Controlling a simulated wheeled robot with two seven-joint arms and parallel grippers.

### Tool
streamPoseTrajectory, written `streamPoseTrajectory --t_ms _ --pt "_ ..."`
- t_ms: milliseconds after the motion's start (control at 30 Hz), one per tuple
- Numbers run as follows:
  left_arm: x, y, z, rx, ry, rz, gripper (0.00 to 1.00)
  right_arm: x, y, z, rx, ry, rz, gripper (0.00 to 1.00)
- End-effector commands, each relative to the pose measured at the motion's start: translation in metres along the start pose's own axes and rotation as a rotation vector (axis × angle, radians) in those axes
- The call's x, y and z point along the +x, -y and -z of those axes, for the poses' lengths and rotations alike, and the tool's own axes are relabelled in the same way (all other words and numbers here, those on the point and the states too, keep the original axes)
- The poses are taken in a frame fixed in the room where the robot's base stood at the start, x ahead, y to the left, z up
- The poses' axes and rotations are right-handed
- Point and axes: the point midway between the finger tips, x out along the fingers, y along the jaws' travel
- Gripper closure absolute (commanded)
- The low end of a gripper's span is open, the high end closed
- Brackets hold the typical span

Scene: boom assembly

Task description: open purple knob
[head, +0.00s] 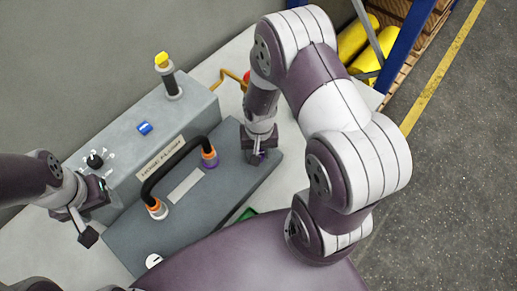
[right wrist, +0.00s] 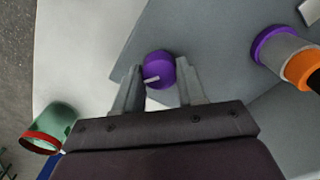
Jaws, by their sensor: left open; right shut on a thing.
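The purple knob (right wrist: 158,70) is round with a white mark and sits on the grey panel near its edge. My right gripper (right wrist: 160,84) has its two fingers on either side of the knob, closed on it. In the head view the right gripper (head: 257,155) is at the panel's right end and hides most of the knob. My left gripper (head: 92,212) is open and empty, left of the grey box, near the black knob (head: 95,160).
A grey panel (head: 222,190) carries a black hose (head: 172,165) between two orange-ringed fittings. The grey box (head: 190,115) behind bears a blue switch (head: 145,128) and a yellow-topped post (head: 162,62). A green cylinder with a red rim (right wrist: 50,128) is beside my right gripper.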

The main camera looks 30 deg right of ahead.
Motion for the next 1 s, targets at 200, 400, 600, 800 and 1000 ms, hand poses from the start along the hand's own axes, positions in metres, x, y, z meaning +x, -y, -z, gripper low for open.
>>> streamPoseTrajectory --t_ms 200,400,600,800,1000 --pt "-0.0016 0.0000 0.0002 0.000 0.000 0.000 0.35 -0.0007 0.0005 0.0005 -0.170 0.002 0.000 0.91" --pt "-0.0019 0.0000 0.0002 0.000 0.000 0.000 0.35 -0.0007 0.0009 0.0006 -0.305 0.004 0.000 0.91" --pt "-0.0019 0.0000 0.0002 0.000 0.000 0.000 0.35 -0.0008 0.0012 0.0007 -0.399 0.005 0.000 0.91" --pt "-0.0019 0.0000 0.0002 0.000 0.000 0.000 0.35 -0.0009 0.0014 0.0009 -0.446 0.005 0.000 0.91" --pt "-0.0020 0.0000 0.0002 0.000 0.000 0.000 0.35 -0.0009 0.0014 0.0010 -0.460 0.005 0.000 0.91"
